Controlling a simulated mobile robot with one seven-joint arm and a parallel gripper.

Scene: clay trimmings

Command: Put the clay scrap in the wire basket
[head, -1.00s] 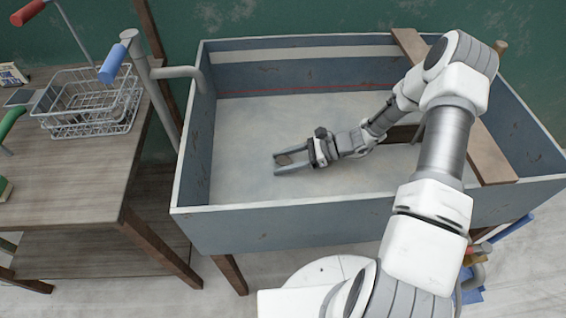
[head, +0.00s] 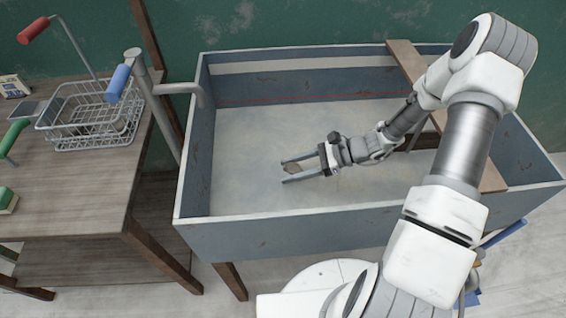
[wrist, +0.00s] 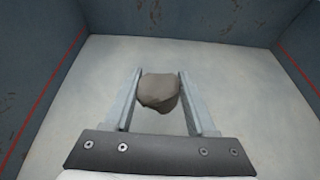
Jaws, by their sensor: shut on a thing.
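The clay scrap (wrist: 158,93) is a grey-brown lump between the two fingers of my gripper (wrist: 159,95) in the wrist view, touching them. In the head view my gripper (head: 285,172) is shut on the scrap (head: 292,169), inside the large blue-grey trough (head: 320,219). The scrap appears to be held above the trough floor; the exact height is hard to tell. The wire basket (head: 92,137) stands on the wooden table at the left, outside the trough. Its inside is only partly visible through the wires.
The wooden table (head: 80,200) holds a green-handled tool (head: 14,136) and a green block (head: 6,199). A grey pipe with a blue handle (head: 117,84) rises between basket and trough. The trough's left wall (head: 198,140) stands between gripper and table. A plank (head: 490,178) crosses the trough's right side.

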